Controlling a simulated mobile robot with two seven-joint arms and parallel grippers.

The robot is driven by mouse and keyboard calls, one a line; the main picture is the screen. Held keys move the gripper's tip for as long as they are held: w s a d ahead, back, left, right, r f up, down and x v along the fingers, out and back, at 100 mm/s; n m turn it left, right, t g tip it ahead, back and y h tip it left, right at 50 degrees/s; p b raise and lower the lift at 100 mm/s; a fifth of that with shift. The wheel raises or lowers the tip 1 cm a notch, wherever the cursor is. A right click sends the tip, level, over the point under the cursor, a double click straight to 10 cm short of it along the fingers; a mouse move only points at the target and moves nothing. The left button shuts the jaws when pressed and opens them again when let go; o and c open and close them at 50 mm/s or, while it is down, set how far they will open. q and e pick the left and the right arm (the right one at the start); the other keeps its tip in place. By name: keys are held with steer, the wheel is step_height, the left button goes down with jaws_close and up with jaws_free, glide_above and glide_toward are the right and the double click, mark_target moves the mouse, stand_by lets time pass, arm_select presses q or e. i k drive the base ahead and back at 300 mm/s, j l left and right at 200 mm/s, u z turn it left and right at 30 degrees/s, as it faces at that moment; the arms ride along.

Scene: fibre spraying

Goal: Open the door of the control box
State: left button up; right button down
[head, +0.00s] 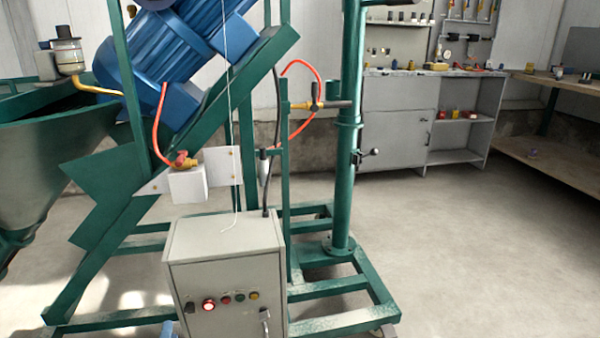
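The control box (222,240) is a light grey cabinet standing low on the green machine frame, left of the picture's middle. Its front door (235,275) faces me and looks closed. The door carries a row of several small controls, among them a lit red button (208,305). A metal door handle (265,318) sits low near the door's right edge. The lower part of the door is cut off by the picture's bottom edge. A small blue-grey piece at the bottom edge, left of the box, seems to be my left gripper (170,329); its fingers are not clear. My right gripper is not in view.
The green frame (350,318) spreads around the box, with a green post (345,190) to its right. A blue motor (170,60) and hoses hang above. Grey cabinets (395,122) and a wooden bench (550,160) stand behind. The right floor is clear.

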mark_target(198, 282)
steer(key=k+l, duration=0.15)
steer(key=k, duration=0.3)
steer(key=k+l, duration=0.15)
steer(key=k, duration=0.3)
